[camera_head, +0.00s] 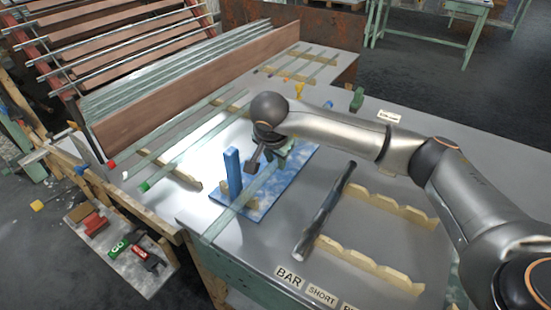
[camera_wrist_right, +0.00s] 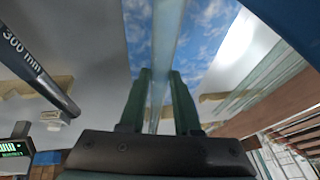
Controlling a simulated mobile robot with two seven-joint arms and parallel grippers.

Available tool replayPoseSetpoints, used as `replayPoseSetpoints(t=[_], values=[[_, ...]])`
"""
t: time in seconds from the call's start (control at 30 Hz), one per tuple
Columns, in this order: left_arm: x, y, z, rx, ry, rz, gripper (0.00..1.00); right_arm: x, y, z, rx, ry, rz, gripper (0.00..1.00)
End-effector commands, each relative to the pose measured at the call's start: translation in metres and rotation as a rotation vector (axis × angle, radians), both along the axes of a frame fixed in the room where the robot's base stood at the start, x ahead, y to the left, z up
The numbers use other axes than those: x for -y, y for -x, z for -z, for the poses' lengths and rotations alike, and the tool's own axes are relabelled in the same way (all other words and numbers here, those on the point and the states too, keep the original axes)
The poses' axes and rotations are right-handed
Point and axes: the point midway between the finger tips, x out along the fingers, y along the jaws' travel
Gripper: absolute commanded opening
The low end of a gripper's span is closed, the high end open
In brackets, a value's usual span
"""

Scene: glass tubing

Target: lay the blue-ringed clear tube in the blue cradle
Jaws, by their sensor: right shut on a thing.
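The blue cradle (camera_head: 297,172) is a blue board with a cloudy pattern and a tall blue post (camera_head: 233,172) at its left side. The clear tube (camera_head: 226,217) slants over the board close to the post, its near end past the table's front edge. A blue ring (camera_head: 328,104) shows in line with it beyond my arm. My right gripper (camera_head: 273,162) is shut on the tube above the board; in the wrist view its green fingers (camera_wrist_right: 160,76) stand either side of the tube (camera_wrist_right: 166,45). I cannot tell whether the tube touches the cradle. My left gripper is not in view.
A dark bar (camera_head: 325,210) marked 300 mm lies right of the cradle, by wooden notched rests (camera_head: 370,264). Red-ended (camera_head: 111,164) and green-ended (camera_head: 144,186) tubes lie on the left. A brown board (camera_head: 190,85) stands behind them. A small green block (camera_head: 357,98) stands at the back.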

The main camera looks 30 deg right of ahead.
Motion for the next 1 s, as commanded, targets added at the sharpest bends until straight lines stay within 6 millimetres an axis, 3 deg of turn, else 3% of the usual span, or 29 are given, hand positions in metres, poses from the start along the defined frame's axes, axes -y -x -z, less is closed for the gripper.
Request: replayPoseSetpoints(t=[0.13, 0.17, 0.4, 0.73, 0.87, 1.0], values=[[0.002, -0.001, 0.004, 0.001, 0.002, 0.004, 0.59, 0.0, 0.0, 0.006, 0.0, 0.0, 0.001, 0.0], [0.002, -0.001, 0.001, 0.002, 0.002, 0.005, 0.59, 0.0, 0.0, 0.005, 0.0, 0.0, 0.001, 0.35], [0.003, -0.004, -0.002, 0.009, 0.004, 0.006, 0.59, 0.0, 0.0, 0.004, 0.0, 0.0, 0.001, 0.61], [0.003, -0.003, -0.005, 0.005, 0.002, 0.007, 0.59, 0.0, 0.0, -0.001, 0.0, 0.0, 0.001, 0.61], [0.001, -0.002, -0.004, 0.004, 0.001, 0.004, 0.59, -0.004, 0.004, -0.016, 0.003, -0.001, -0.002, 0.61], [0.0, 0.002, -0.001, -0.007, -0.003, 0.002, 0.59, -0.011, 0.014, -0.045, 0.006, 0.0, -0.002, 0.61]])
